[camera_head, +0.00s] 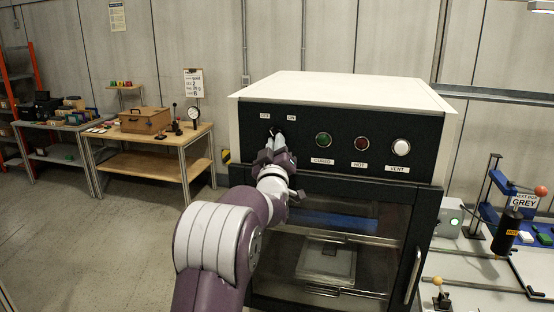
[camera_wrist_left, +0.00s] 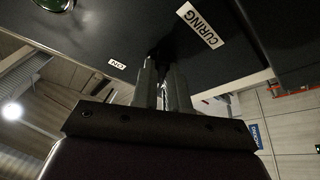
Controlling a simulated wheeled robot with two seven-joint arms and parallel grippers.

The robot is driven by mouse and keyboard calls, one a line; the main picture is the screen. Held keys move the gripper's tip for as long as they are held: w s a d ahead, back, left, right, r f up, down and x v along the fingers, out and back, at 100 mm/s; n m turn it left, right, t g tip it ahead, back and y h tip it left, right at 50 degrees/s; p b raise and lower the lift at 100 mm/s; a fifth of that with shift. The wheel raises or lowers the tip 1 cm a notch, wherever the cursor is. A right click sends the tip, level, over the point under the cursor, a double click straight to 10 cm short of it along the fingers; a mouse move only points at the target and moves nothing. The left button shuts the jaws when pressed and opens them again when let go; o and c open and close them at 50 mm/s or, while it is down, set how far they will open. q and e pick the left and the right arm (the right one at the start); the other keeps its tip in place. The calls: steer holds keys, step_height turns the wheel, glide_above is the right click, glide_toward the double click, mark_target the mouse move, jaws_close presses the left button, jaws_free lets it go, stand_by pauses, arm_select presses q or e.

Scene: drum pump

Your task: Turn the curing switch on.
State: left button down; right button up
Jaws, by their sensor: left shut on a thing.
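The curing switch (camera_head: 272,130) is a small dark part on the black front panel (camera_head: 305,140), below the OFF and ON labels. Most of it is hidden by my left gripper (camera_head: 277,138), so I cannot tell which way it points. The gripper's pale fingers are at the panel, shut on the switch. In the left wrist view the two fingers (camera_wrist_left: 163,80) reach the panel around the dark switch (camera_wrist_left: 167,48). The CURING label (camera_wrist_left: 200,25) and the ON label (camera_wrist_left: 117,64) show beside them. My right gripper is not in view.
A bench (camera_head: 490,275) is at right, with open floor at left.

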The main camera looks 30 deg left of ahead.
arm_select(q)
steer(key=m+t+h+b, duration=0.1)
steer(key=m+h+b, duration=0.1)
steer(key=m, duration=0.3)
steer(key=m+h+b, duration=0.2)
steer(key=m+b, duration=0.1)
steer(key=m, duration=0.2)
steer(key=a+m+t+h+b, duration=0.1)
steer(key=m+h+b, duration=0.2)
steer(key=m, duration=0.1)
steer(key=shift+s+r+m+t, duration=0.2)
steer(key=shift+r+m+t, duration=0.1)
steer(key=shift+m, duration=0.1)
steer(key=m+h, duration=0.1)
steer(key=m, duration=0.1)
steer(key=m+h+p, duration=0.1)
steer(key=m, duration=0.1)
steer(key=shift+a+r+h, duration=0.15)
steer(key=shift+h, duration=0.15)
steer(key=shift+m+g+h+p, duration=0.5)
steer(key=shift+m+h, duration=0.1)
steer(key=shift+m, duration=0.9)
steer(key=c, duration=1.1)
jaws_free()
steer(key=shift+c, duration=0.2)
